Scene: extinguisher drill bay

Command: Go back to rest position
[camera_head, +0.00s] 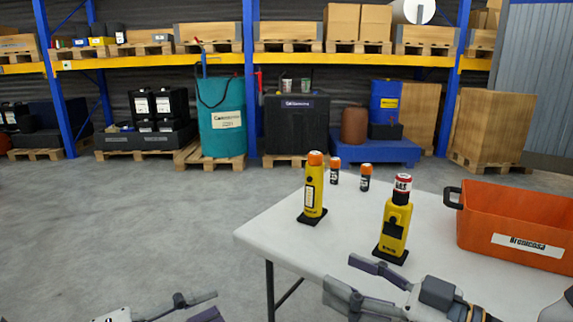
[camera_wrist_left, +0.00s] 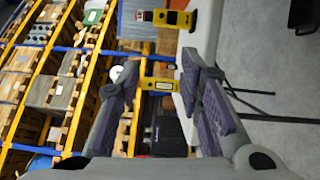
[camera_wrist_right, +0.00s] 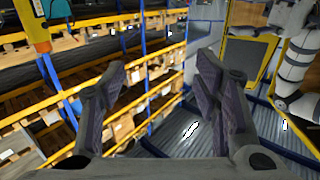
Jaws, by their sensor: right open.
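My right gripper (camera_head: 362,278) is low over the near side of the white table (camera_head: 290,238), in front of a yellow holder (camera_head: 396,228) topped by a red and white canister (camera_head: 403,184). Its fingers are apart and empty in the right wrist view (camera_wrist_right: 160,68). My left gripper (camera_head: 212,304) is at the bottom edge of the head view, left of the table. Its fingers are spread with nothing held between them in the left wrist view (camera_wrist_left: 160,70). A second yellow holder (camera_head: 314,195) with an orange top stands upright at the table's left.
Two small black canisters with orange caps (camera_head: 335,171) (camera_head: 365,178) stand at the table's back. An orange crate (camera_head: 480,226) is on the right. Shelving (camera_head: 150,62) with pallets lines the back wall. The floor (camera_head: 130,225) left of the table is clear.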

